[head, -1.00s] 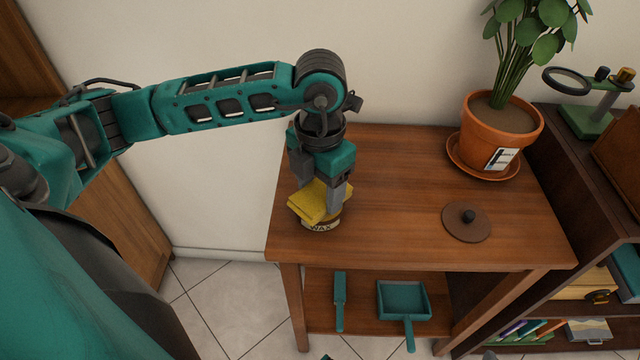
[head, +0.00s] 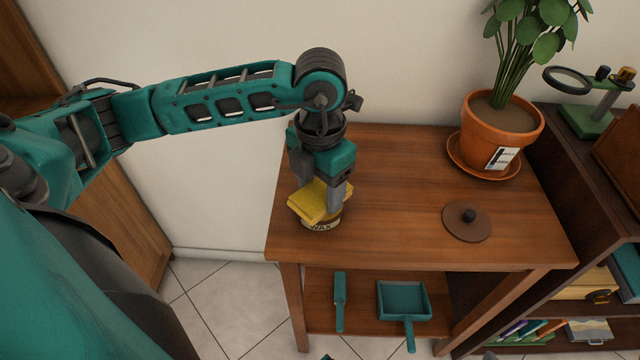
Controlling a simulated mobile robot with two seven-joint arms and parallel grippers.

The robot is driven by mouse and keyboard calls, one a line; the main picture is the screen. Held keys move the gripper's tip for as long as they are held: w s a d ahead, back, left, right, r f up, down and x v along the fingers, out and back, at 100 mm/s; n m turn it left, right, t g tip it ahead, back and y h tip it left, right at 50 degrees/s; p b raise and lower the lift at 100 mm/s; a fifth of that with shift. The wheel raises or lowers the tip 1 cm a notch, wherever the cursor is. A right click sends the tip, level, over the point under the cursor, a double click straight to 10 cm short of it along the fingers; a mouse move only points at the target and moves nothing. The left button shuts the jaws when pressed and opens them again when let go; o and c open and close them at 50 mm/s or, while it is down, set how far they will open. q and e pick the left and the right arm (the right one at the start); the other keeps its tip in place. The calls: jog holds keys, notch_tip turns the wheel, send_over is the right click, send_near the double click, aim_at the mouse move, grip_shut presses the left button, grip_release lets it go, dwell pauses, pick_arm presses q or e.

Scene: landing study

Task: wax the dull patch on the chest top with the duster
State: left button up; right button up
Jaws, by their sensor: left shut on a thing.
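My left gripper (head: 328,193) points down over the left part of the wooden chest top (head: 400,225). It is shut on a yellow folded cloth, the duster (head: 312,203). The duster is at the mouth of a round tin labelled WAX (head: 321,226), which stands on the chest top. The duster and gripper hide most of the tin, and I cannot tell how deep the duster sits in it. I cannot make out a dull patch on the wood.
A round brown lid with a knob (head: 466,223) lies right of centre on the top. A potted plant (head: 497,130) on a saucer stands at the back right. A brush (head: 340,302) and dustpan (head: 404,300) are on the lower shelf. A shelf unit adjoins on the right.

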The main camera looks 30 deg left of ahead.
aim_at(321, 192)
pick_arm(q)
jog(key=shift+f, duration=0.1)
jog(key=shift+r+p, duration=2.25)
jog(key=shift+r, duration=1.35)
